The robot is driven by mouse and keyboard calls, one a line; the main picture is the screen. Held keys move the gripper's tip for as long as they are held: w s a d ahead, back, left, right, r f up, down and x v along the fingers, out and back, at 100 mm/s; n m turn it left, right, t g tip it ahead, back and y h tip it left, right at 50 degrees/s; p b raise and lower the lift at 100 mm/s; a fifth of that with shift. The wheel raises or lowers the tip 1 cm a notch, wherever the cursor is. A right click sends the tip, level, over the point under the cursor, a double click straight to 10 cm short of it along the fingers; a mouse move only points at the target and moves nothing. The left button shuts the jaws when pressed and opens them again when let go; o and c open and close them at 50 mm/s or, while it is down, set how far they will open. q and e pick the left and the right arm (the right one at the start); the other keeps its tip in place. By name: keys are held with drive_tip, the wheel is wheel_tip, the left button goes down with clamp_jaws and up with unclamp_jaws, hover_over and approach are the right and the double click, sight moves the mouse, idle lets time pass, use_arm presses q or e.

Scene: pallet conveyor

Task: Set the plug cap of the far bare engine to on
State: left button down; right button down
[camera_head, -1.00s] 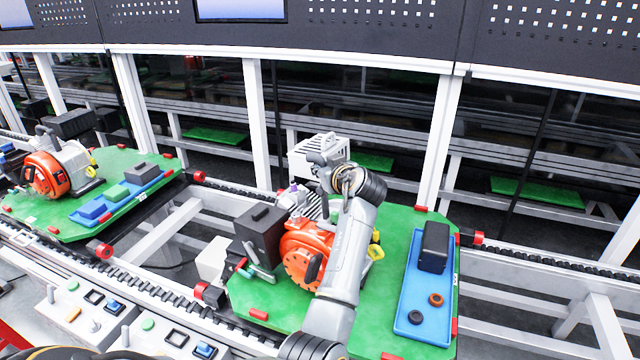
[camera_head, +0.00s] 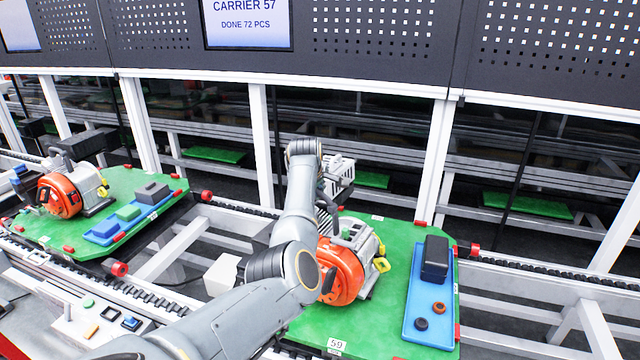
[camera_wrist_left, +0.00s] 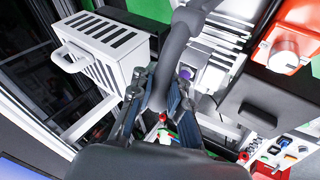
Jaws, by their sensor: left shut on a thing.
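An orange engine (camera_head: 342,270) with a grey finned body sits on the green middle pallet (camera_head: 390,237). My left arm crosses in front of its left side. My left gripper (camera_head: 328,212) is at the engine's back-left side, partly hidden by my arm. In the left wrist view the gripper (camera_wrist_left: 163,100) is shut on a grey, curved, tube-like plug cap (camera_wrist_left: 180,38). A purple-tipped part, apparently the spark plug (camera_wrist_left: 186,73), shows just right of the fingers, beside the fins. I cannot tell whether the cap touches it. My right gripper is not in view.
A white slotted box (camera_head: 340,172) stands close behind the gripper. A blue tray (camera_head: 418,325) with a black box (camera_head: 435,258) and two rings lies on the pallet's right. Another orange engine (camera_head: 62,195) sits on the left pallet. Conveyor rails and posts surround the pallets.

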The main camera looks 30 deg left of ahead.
use_arm(q)
drive_tip(key=shift+a+f+n+h+b, duration=0.3)
drive_tip(key=shift+f+h, duration=0.3)
drive_tip(key=shift+h, duration=0.35)
drive_tip(key=shift+a+f+n+h+b, duration=0.2)
drive_tip(key=shift+f+n+h+b, duration=0.25)
drive_tip(key=shift+h, duration=0.5)
drive_tip(key=shift+f, duration=0.2)
drive_tip(key=c, duration=1.3)
unclamp_jaws()
drive_tip(key=shift+s+a, duration=0.1)
drive_tip(key=shift+r, duration=0.15)
drive_tip(key=v, duration=1.2)
drive_tip(key=shift+s, duration=0.1)
